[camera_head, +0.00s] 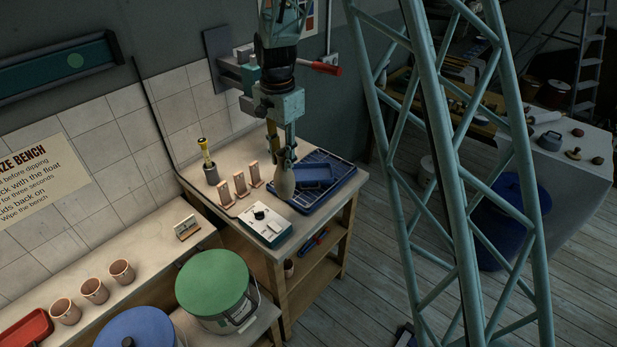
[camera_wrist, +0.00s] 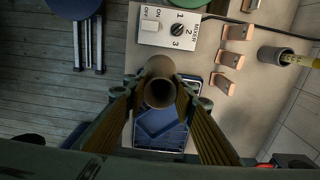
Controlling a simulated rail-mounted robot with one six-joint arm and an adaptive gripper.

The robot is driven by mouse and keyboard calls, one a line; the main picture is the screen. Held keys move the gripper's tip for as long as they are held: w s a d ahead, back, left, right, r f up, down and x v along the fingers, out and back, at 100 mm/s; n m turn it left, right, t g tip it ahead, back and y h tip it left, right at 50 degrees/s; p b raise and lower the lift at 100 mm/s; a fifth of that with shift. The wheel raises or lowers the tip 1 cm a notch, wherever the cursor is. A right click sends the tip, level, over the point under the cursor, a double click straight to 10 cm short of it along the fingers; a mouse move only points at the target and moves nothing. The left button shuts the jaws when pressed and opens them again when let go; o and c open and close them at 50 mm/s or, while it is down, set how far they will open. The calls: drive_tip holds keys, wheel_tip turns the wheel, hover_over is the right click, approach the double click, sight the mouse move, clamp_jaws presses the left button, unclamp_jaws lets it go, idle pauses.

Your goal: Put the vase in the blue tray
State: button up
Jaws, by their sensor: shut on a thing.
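The vase (camera_head: 285,184) is a small brownish-grey piece with a rounded body. It hangs upright between the fingers of my gripper (camera_head: 283,156), which is shut on it. In the wrist view the vase (camera_wrist: 159,88) shows its round open mouth between the fingertips. The blue tray (camera_head: 337,190) is dark blue, on the right end of the bench, with a lighter blue piece (camera_head: 312,174) inside. In the head view the vase overlaps the tray's left side. In the wrist view it hides part of the blue area. Its height above the tray is unclear.
A white control box (camera_head: 265,225) with a dial sits on the bench at the front. Several upright tile pieces (camera_head: 240,184) and a dark pot with a yellow-handled tool (camera_head: 209,165) stand left of the vase. A green-lidded bucket (camera_head: 213,283) stands below.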

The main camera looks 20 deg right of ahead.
drive_tip(key=shift+w, duration=0.1)
drive_tip(key=w+d+p, duration=0.1)
drive_tip(key=w+d, duration=0.3)
drive_tip(key=w, duration=0.2)
drive_tip(key=w+d+f+p, duration=0.1)
drive_tip(key=w+d, duration=0.3)
drive_tip(key=w, duration=0.2)
drive_tip(key=shift+w+f, duration=0.15)
drive_tip(key=shift+w, duration=0.15)
drive_tip(key=shift+w+d, duration=0.1)
drive_tip(key=shift+d, duration=0.05)
drive_tip(key=shift+w+d+f+p, duration=0.15)
drive_tip(key=shift+f+p, duration=0.15)
drive_tip(key=shift+f, duration=0.6)
drive_tip(key=shift+w+f+p, duration=0.1)
drive_tip(key=shift+f+p, duration=0.2)
drive_tip(key=shift+f, duration=0.8)
drive_tip(key=o, duration=0.9)
drive_tip(key=shift+r, duration=0.2)
